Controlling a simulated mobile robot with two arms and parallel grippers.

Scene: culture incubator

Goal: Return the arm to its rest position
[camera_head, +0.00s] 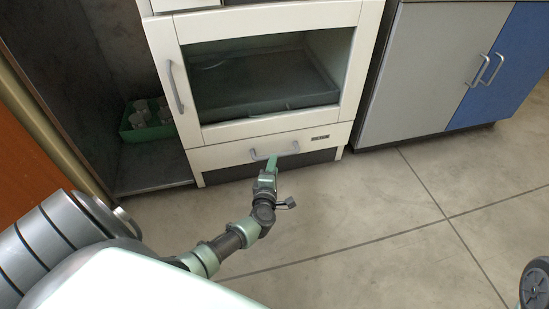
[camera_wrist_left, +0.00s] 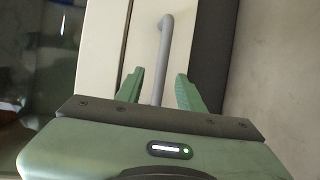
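My left arm comes in from the lower left, and its gripper (camera_head: 272,163) is low in front of the white incubator (camera_head: 170,75), at the bottom drawer (camera_head: 225,155). In the left wrist view the left gripper (camera_wrist_left: 160,85) has its two green fingers apart. The grey drawer handle (camera_wrist_left: 164,50) runs between them in the picture, with gaps on both sides, so no grip on it shows. The drawer looks closed. The incubator's glass door (camera_head: 265,75) also looks closed. My right gripper is not in view.
A dark open compartment on the left holds a green tray (camera_head: 125,133) with several small containers. A grey and blue cabinet (camera_head: 430,75) stands at the right. The tiled floor (camera_head: 370,220) between is clear.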

